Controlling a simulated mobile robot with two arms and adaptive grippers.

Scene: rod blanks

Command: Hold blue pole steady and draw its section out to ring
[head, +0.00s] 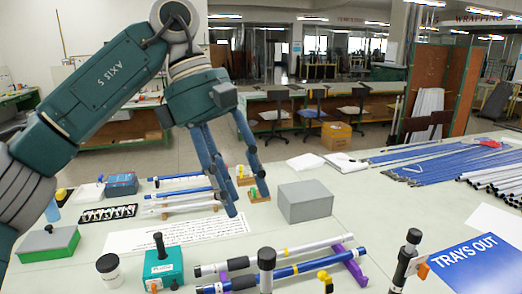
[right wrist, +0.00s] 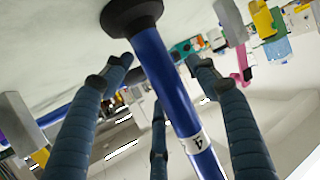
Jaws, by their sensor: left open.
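A blue pole (head: 272,275) with a yellow ring (head: 295,269) lies at the front of the table, its right end by a purple stand (head: 349,264). My left gripper (head: 246,203) is open and empty, pointing down above the table behind the poles. In the right wrist view, a blue pole (right wrist: 165,75) with a black end and a white label "4" (right wrist: 196,143) passes between the spread fingers of my right gripper (right wrist: 155,65). The fingers look apart from it. My right gripper does not show in the head view.
A grey box (head: 305,201) stands right of my left gripper. A teal box (head: 163,268), a black-lidded jar (head: 109,268) and a white text sheet (head: 160,236) lie at left. Many blue poles (head: 440,165) fill the back right.

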